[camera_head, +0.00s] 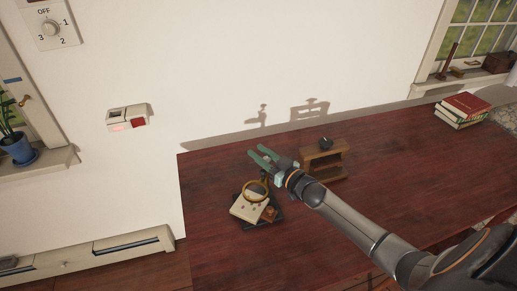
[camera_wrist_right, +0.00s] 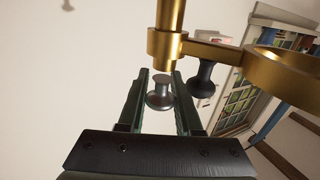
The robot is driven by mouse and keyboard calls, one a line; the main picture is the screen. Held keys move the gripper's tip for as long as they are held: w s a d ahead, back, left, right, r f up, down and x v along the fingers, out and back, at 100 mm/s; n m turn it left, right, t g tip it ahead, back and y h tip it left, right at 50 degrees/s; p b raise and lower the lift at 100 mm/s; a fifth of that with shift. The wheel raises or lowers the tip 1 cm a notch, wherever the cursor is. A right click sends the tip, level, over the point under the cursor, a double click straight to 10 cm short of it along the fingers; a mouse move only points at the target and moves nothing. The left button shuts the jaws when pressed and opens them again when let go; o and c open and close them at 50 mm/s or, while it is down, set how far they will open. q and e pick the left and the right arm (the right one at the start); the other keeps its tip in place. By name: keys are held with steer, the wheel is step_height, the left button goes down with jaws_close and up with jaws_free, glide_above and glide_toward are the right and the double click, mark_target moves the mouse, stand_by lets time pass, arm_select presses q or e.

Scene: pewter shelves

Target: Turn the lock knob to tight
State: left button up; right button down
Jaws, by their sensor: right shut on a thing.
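A brass stand with a ring (camera_head: 256,190) stands on the table. In the right wrist view its brass post and collar (camera_wrist_right: 168,47) fill the top, with the ring (camera_wrist_right: 285,80) to the right. A silver lock knob (camera_wrist_right: 160,92) sits below the collar, between my right gripper's green fingers. A second, dark knob (camera_wrist_right: 204,78) is to its right, outside the fingers. My right gripper (camera_head: 257,152) is shut on the silver knob. In the head view the knob is too small to make out. I cannot read its turn angle. My left gripper is not in view.
A small wooden shelf (camera_head: 325,163) stands close to the right of my gripper. The table's left part is clear.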

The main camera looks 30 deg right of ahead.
steer(key=shift+d+m+h, duration=0.2)
steer(key=shift+m+h, duration=0.6)
steer(key=shift+h, duration=0.45)
steer(key=shift+d+m+h, duration=0.2)
steer(key=shift+m+h, duration=0.6)
steer(key=shift+h, duration=0.4)
steer(key=shift+d+m+h, duration=0.2)
steer(key=shift+m+h, duration=0.6)
steer(key=shift+h, duration=0.45)
steer(key=c, duration=0.6)
jaws_free()
steer(key=shift+s, duration=0.2)
